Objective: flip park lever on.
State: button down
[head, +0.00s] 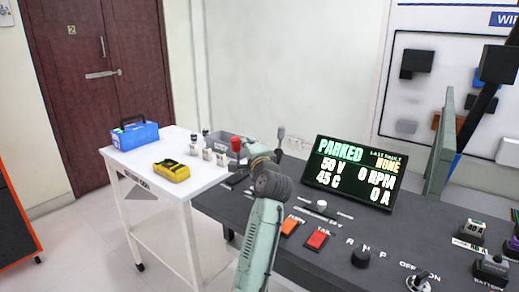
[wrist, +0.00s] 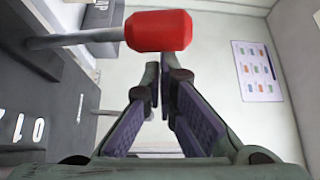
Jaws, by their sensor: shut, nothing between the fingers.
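A lever with a red knob (head: 236,144) stands at the far left end of the dark console. In the wrist view its red knob (wrist: 158,31) is large, just beyond and above my fingertips in the picture, on a grey shaft running left to the panel. I cannot read a label that marks it as the park lever. My gripper (wrist: 164,68) is shut and empty, apart from the knob as far as I can see. In the head view my gripper (head: 262,156) is right of the red knob, partly hidden by my wrist. The display (head: 349,174) reads PARKED.
A grey lever (head: 281,132) stands close right of my gripper. Orange (head: 290,226) and red (head: 317,240) switches and a black selector knob (head: 361,258) lie nearer. A white side table (head: 150,150) holds a blue toolbox (head: 135,135) and yellow meter (head: 171,171).

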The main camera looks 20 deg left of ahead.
jog(key=shift+s+a, duration=0.3)
jog(key=shift+s, duration=0.5)
jog(key=shift+s+f, duration=0.15)
